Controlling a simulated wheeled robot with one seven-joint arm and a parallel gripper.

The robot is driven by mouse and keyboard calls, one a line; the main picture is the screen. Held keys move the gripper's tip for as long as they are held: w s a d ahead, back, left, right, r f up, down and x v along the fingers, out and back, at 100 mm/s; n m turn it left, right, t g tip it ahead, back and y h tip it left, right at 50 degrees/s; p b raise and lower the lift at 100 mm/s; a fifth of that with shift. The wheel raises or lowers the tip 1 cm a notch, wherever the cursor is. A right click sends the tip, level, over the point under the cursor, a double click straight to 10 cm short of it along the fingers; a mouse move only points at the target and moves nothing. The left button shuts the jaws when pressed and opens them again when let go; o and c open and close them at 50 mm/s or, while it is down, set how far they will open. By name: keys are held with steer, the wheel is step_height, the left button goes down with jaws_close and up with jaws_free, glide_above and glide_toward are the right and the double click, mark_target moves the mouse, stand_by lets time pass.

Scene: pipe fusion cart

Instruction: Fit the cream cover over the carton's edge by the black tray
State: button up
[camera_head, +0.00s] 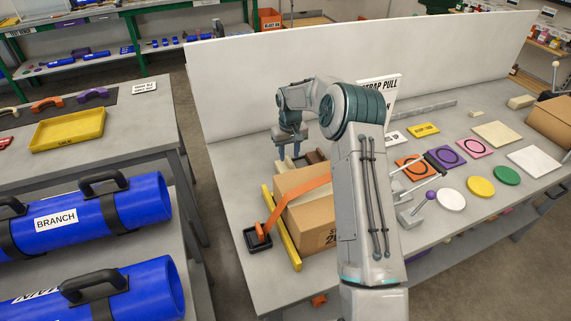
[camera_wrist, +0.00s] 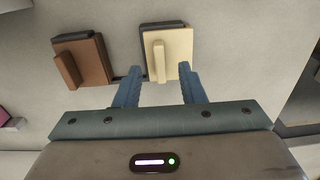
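The cream cover (camera_wrist: 172,55) is a small block with a raised rib, seen in the wrist view just ahead of my gripper (camera_wrist: 158,78). My gripper is open, its two blue fingers apart; the rib lies between their lines, and I cannot tell if they touch the cover. In the head view my gripper (camera_head: 288,158) points down behind the carton (camera_head: 309,239), a brown box. The black tray (camera_head: 257,240) is a small square dish at the carton's left. An orange strap (camera_head: 292,206) runs from it over the carton's top.
A brown cover (camera_wrist: 82,62) stands just left of the cream one. A yellow bar (camera_head: 281,230) lies along the carton's left side. A white panel (camera_head: 235,87) backs the bench. Coloured discs and plates, including a green disc (camera_head: 506,176), cover the bench's right part.

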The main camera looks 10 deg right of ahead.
mark_target(289, 160)
steer(key=shift+f, duration=1.3)
jaws_close()
step_height(289, 160, up, 9)
steer(key=shift+r+b, duration=0.1)
steer(key=shift+b, duration=1)
steer(key=s+a+r+b, duration=0.1)
steer(key=s+r, duration=0.4)
steer(key=s, duration=0.7)
steer(key=s+a+r+b, duration=0.1)
steer(key=s+r, duration=0.5)
steer(key=s, duration=0.6)
steer(key=shift+a+r, duration=0.15)
steer(key=shift+a, duration=0.2)
